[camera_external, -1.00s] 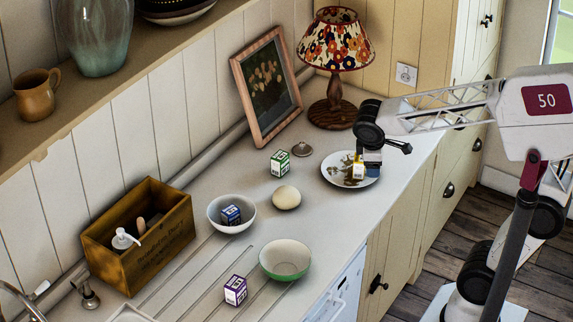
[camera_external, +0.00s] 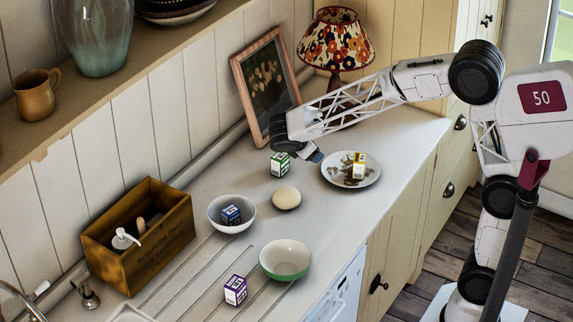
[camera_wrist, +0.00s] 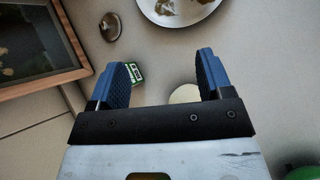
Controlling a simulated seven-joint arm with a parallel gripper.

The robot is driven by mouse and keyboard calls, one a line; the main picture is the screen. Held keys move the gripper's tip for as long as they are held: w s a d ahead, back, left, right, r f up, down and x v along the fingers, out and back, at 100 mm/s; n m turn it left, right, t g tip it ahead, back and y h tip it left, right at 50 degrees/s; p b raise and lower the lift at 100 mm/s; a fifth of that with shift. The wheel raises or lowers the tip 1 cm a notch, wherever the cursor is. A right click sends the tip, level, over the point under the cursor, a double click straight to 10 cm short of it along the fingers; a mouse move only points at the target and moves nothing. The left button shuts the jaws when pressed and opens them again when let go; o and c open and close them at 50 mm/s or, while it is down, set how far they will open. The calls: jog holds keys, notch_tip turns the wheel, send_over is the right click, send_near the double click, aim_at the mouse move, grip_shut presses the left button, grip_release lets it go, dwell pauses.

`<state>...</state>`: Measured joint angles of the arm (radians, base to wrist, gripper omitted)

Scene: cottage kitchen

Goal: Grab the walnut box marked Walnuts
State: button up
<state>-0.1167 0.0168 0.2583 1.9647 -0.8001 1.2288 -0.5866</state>
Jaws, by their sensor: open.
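Several small marked boxes are in the external view, their lettering too small to read, so I cannot tell which says Walnuts. A green-and-white box (camera_external: 280,164) stands on the counter. A yellow-and-white box (camera_external: 359,168) stands on the plate, a blue one (camera_external: 231,215) sits in the white bowl, and a purple-and-white one (camera_external: 235,291) stands near the front. My gripper (camera_external: 315,156) is open and empty above the counter, right of the green box. In the wrist view, the green box (camera_wrist: 136,75) shows between my fingers (camera_wrist: 162,70), partly hidden by the left one.
A patterned plate (camera_external: 328,173), a cream rounded object (camera_external: 287,198), a white bowl (camera_external: 215,221) and a green bowl (camera_external: 285,274) stand around. A picture frame (camera_external: 243,95) and lamp (camera_external: 339,42) stand behind. A small round metal item (camera_wrist: 111,27) lies near the frame.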

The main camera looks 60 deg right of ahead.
aim_at(279, 156)
jog(key=w+a+f+n+h, duration=0.2)
jog(key=w+f+n, duration=0.3)
jog(key=w, duration=0.9)
notch_tip(279, 156, down, 3)
jog(key=shift+r+t+h, duration=0.1)
jog(key=shift+t+h, duration=0.3)
jog(key=shift+h, duration=0.3)
jog(key=shift+s, duration=0.1)
jog(key=shift+x, duration=1.35)
jog(key=shift+x, duration=2.6)
jog(key=c, duration=1.1)
